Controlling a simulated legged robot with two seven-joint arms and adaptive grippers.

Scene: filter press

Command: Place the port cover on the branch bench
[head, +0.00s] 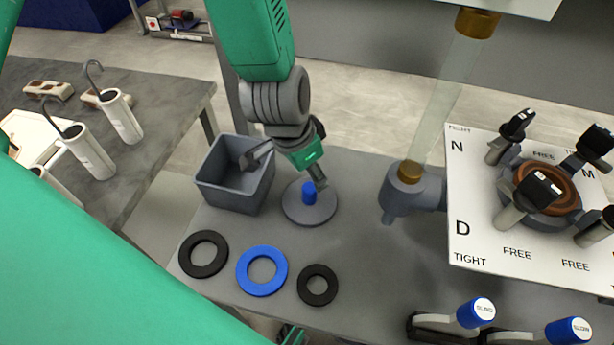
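The port cover (295,208) is a round grey disc with an upright blue knob (309,193). It lies flat on the grey bench (345,255), just right of a grey bin. My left gripper (287,174) is above and behind the cover, with its fingers spread wide. One finger reaches over the bin; the other is close to the blue knob, and I cannot tell whether it touches. Nothing is between the fingers. A sliver of what looks like my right gripper (291,335) shows at the bottom edge, mostly cut off.
The open bin (225,198) is left of the cover. Black (191,268), blue (243,277) and smaller black (304,292) rings lie in front. A clear pipe (437,115) and labelled panel (470,190) stand right. A side table (165,110) holds hooked cylinders.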

